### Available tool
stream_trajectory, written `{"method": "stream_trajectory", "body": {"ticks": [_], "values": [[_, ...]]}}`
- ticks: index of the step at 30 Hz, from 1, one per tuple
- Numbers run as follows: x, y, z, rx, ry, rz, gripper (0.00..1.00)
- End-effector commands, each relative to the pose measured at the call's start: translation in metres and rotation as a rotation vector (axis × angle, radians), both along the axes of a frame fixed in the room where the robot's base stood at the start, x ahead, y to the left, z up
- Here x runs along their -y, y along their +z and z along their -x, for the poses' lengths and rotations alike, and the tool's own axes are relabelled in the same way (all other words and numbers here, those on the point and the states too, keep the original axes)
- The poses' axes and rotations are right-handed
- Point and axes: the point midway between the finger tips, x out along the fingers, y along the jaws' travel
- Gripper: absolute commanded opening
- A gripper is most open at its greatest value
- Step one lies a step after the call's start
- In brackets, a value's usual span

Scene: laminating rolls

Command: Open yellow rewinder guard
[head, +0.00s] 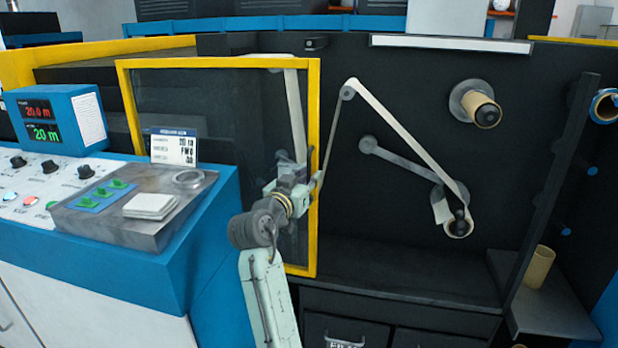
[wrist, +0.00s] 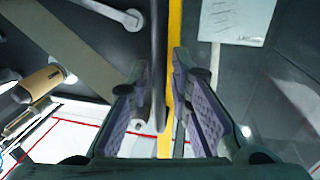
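The rewinder guard is a clear panel in a yellow frame (head: 313,215), standing at the left half of the dark machine front. In the head view I cannot tell whether it is fully closed. My gripper (head: 308,187) is at the frame's right upright, about mid-height. In the wrist view my gripper (wrist: 160,72) has its two fingers apart. A dark upright bar (wrist: 158,60), likely the guard's handle, and the yellow frame edge (wrist: 175,25) run between or just behind the fingers. I see no clear contact on both sides.
Right of the guard are a web roller (head: 347,92), a dancer arm with a small roll (head: 459,225) and a core on a spindle (head: 485,112). A blue control console (head: 205,235) stands at the left, close to my arm. A cardboard core (head: 539,267) stands on the right shelf.

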Motion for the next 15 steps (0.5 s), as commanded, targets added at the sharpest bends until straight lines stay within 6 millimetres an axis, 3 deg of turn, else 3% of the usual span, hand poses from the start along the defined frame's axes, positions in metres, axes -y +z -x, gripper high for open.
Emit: {"method": "stream_trajectory", "body": {"ticks": [4,15], "values": [[0.0003,0.0003,0.0001,0.001,0.000,0.000,0.30],[-0.0035,0.0001,0.0062,0.001,0.001,0.000,0.30]]}}
